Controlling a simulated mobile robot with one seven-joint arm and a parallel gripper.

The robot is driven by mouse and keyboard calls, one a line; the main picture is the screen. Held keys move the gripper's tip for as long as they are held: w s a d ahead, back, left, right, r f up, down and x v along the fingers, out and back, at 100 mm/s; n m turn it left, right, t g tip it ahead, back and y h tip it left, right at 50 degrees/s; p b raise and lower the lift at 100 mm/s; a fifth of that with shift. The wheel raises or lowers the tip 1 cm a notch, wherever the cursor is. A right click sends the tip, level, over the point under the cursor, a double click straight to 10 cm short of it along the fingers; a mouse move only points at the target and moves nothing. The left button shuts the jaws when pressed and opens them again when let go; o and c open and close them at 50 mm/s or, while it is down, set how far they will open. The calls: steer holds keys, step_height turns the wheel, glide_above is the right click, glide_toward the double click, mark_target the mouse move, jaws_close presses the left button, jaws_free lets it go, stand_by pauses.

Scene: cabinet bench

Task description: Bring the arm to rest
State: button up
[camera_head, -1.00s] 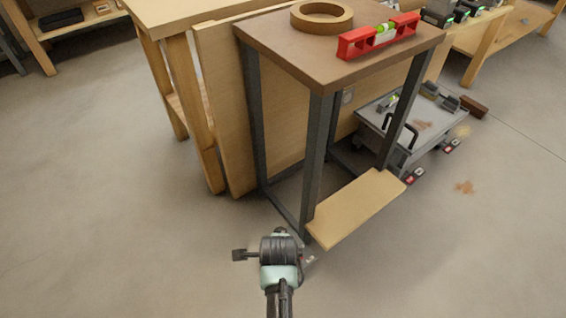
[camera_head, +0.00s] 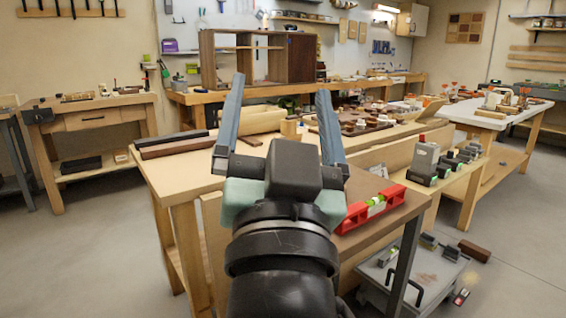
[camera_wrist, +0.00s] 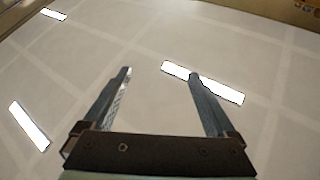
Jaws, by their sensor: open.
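My gripper (camera_head: 281,112) is raised in the middle of the head view, with its two long grey fingers pointing up and spread wide apart. Nothing is between the fingers. In the wrist view my gripper (camera_wrist: 160,82) is also open and empty, against a pale ceiling with bright light panels. In the head view my arm stands in front of the small brown-topped table (camera_head: 392,222) and hides part of it.
A red spirit level (camera_head: 371,209) lies on the small table, right of my arm. A light wooden workbench (camera_head: 175,180) stands behind. A grey cart (camera_head: 412,283) sits low at right. More benches line the room. Floor is clear at left (camera_head: 80,260).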

steer(key=s+r+n+t+p, duration=0.2)
steer(key=s+r+n+t, duration=0.1)
steer(key=s+r, duration=0.65)
step_height(320, 180, up, 36)
steer(key=w+p, duration=0.1)
steer(key=p, duration=3.5)
steer(key=shift+r, duration=0.2)
steer(key=shift+f, duration=0.15)
